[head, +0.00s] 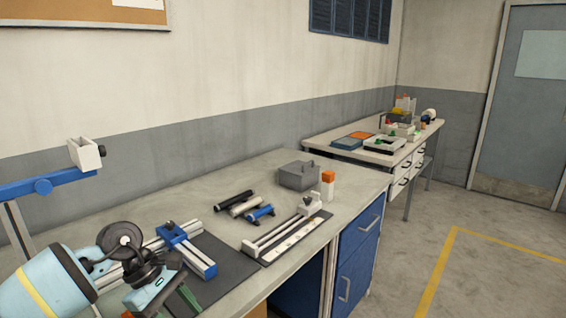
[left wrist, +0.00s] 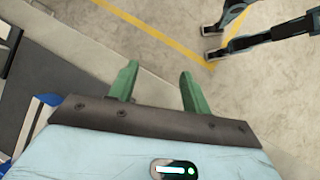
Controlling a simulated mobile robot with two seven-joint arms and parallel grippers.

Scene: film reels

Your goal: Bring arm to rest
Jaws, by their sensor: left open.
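My left arm comes in at the lower left of the head view, over the near end of the workbench (head: 225,190). Its gripper (head: 182,297) points down and is partly cut off by the frame's bottom edge. In the left wrist view the two green fingers (left wrist: 158,88) are apart with nothing between them. Bare concrete floor shows beyond the fingertips. My right gripper cannot be made out in either view.
A dark round reel-like disc (head: 120,238) stands behind my left wrist. A blue-and-white rail device (head: 180,247), a ruled strip (head: 285,238), dark and pale tubes (head: 233,200) and a grey box (head: 298,176) are on the bench. Open floor (head: 400,260) lies to the right.

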